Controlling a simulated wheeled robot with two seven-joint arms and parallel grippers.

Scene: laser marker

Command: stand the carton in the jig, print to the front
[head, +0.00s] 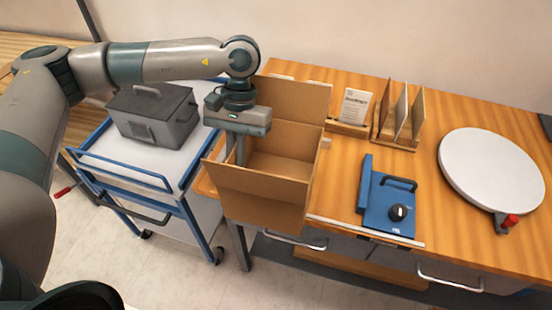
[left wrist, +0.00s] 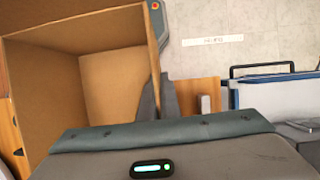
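The carton (head: 258,194) is an open brown cardboard box with flaps spread to front and back. It is at the table's front left edge in the head view; whether it rests on anything is hidden. My left gripper (head: 238,155) points down at the carton's left wall. In the left wrist view its fingers (left wrist: 158,102) lie close on either side of that wall, and the carton's bare inside (left wrist: 118,85) shows. No print is visible on the carton. A blue fixture (head: 378,212) with an upright fence, black handle and knob, apparently the jig, stands empty to the right. My right gripper is out of view.
A white round turntable (head: 490,168) with a red knob is at the right. A wooden rack (head: 398,130) and a card on a stand (head: 354,108) are behind the fixture. A blue-framed cart (head: 130,172) with a grey case (head: 153,115) stands left. Wood between fixture and turntable is clear.

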